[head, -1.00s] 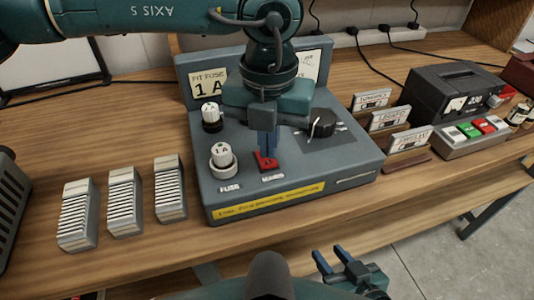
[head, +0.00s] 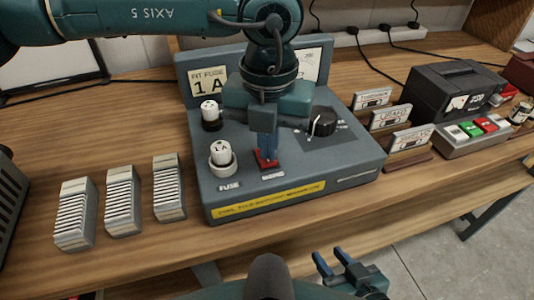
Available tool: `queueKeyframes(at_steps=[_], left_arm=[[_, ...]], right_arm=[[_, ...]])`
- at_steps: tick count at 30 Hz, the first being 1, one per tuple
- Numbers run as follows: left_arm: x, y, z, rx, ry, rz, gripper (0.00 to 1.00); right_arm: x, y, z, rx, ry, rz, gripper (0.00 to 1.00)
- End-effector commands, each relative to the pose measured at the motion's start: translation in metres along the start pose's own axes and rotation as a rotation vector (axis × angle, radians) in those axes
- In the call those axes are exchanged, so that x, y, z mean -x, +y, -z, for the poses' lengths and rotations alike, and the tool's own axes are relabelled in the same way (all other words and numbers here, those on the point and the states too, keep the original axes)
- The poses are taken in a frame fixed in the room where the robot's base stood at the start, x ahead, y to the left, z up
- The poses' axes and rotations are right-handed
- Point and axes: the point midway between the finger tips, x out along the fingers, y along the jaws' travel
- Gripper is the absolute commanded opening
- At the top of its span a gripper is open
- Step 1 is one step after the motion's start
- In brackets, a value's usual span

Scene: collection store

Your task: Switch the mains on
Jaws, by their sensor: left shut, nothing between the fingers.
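The grey fuse unit (head: 340,165) stands on the bench with a red mains switch (head: 268,166) low on its front panel. My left gripper (head: 266,157) points down, its blue fingertips shut and empty, at the red switch and covering part of it. They look to be touching it; the switch's exact position is hard to tell. A white fuse carrier marked 1A (head: 221,153) sits left of the switch, in the holder above the FUSE label. My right gripper (head: 333,262) is open and empty in front of the bench.
Another white-topped fuse (head: 210,113) and a black knob (head: 322,121) are on the unit. Three ribbed blocks (head: 121,205) stand left. Cassettes (head: 390,117), a black recorder (head: 450,90) and a button box (head: 470,135) stand right. Bare wood lies in front.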

Motion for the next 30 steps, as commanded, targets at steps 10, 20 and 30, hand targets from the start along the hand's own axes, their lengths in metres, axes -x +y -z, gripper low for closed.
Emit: queueKeyframes(at_steps=[10,20,30], left_arm=[[-0.006,0.0,0.0,0.0,0.0,0.0,0.0],[-0.011,0.0,0.0,0.001,0.0,0.0,0.0],[0.001,0.0,0.0,0.001,0.0,-0.001,0.0]], right_arm=[[-0.003,0.001,-0.005,0.0,0.0,0.0,0.36],[-0.005,0.002,-0.01,0.0,0.0,0.0,0.36],[-0.002,0.001,-0.004,0.0,0.0,0.0,0.36]])
